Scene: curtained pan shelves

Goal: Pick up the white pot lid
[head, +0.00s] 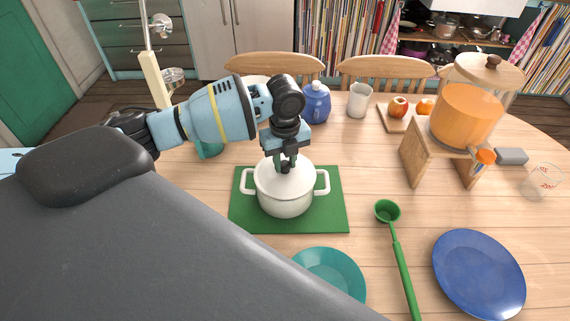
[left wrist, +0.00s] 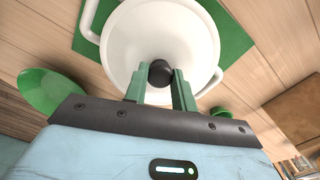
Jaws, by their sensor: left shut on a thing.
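The white pot (head: 285,200) with two side handles stands on a green mat (head: 335,215) on the table. Its white lid (head: 302,176) is on top of the pot, with a dark round knob. My left gripper (head: 285,165) comes down from above and is shut on the knob. In the left wrist view the dark knob (left wrist: 160,73) sits between the green fingers of my left gripper (left wrist: 160,85), over the white lid (left wrist: 160,35). I cannot make out any gap between lid and pot. My right gripper is not in view.
A teal plate (head: 330,275), a green ladle (head: 400,255) and a blue plate (head: 478,272) lie to the front right. A blue jar (head: 316,103) and a white cup (head: 359,100) stand behind.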

